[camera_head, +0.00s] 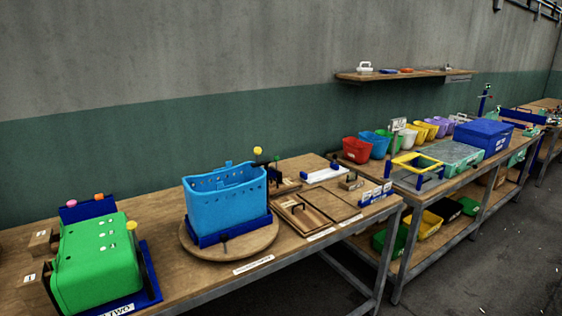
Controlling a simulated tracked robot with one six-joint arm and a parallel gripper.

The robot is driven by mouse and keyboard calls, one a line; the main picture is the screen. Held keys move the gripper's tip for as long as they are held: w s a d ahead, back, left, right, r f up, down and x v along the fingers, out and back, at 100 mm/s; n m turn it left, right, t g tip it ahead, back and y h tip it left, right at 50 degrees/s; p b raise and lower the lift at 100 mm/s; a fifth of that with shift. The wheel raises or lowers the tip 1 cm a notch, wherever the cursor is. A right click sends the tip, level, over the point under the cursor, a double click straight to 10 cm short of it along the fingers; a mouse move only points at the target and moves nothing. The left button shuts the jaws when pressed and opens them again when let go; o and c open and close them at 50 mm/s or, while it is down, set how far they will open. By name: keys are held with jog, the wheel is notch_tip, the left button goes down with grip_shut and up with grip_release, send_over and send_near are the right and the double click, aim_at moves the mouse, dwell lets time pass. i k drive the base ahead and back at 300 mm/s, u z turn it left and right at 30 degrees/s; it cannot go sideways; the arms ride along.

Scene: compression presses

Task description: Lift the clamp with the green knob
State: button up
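A small dark green knob (277,158) on a thin dark stem stands just right of the blue basket (226,196), near the back of the nearer bench. The basket and other parts hide most of what is under the knob, so I cannot make out the whole clamp. A yellow knob (258,151) shows just left of it and higher. My gripper is not in view.
The basket sits on a round wooden turntable (208,258). A green box (98,262) with a blue frame stands at the left. Wooden boards (331,203) lie right of the basket. A second bench with coloured bins (356,150) stands behind, below a wall shelf (420,76).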

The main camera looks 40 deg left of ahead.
aim_at(276, 159)
jog(key=u, duration=0.1)
jog(key=i, duration=0.8)
jog(key=u, duration=0.5)
jog(key=i, duration=0.65)
jog(key=u, duration=1.1)
jog(key=i, duration=0.85)
jog(key=u, duration=0.6)
